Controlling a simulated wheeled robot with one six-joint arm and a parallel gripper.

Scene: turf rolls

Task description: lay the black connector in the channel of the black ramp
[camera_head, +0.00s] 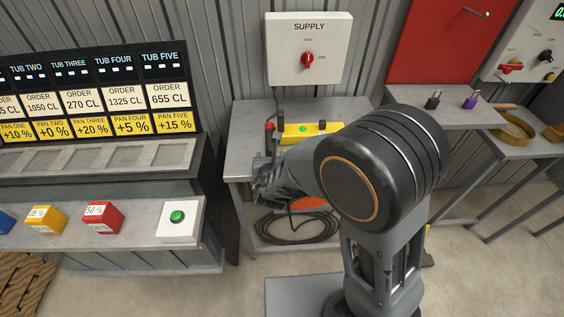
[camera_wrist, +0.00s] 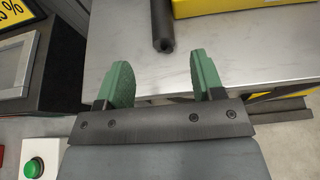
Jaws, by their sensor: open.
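My gripper (camera_wrist: 163,80) is open, with green-padded fingers and nothing between them. In the head view my gripper (camera_head: 262,184) is at the front of the grey table, partly hidden by my arm. A black cylindrical piece (camera_wrist: 163,28) lies on the table beyond the fingertips, apart from them, its near end facing me and its far end out of view. I cannot tell whether it is the connector. Beside it is a yellow block (camera_wrist: 215,7); in the head view the yellow block (camera_head: 318,133) has a green button and black end parts. I cannot make out the ramp's channel.
The grey metal table (camera_head: 243,135) has clear space at its front. A coiled cable (camera_head: 290,228) lies below it. A supply box (camera_head: 325,67) with a red switch hangs above. A bench with a green button box (camera_head: 180,220) stands left. Black and purple padlocks rest on the right shelf (camera_head: 395,97).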

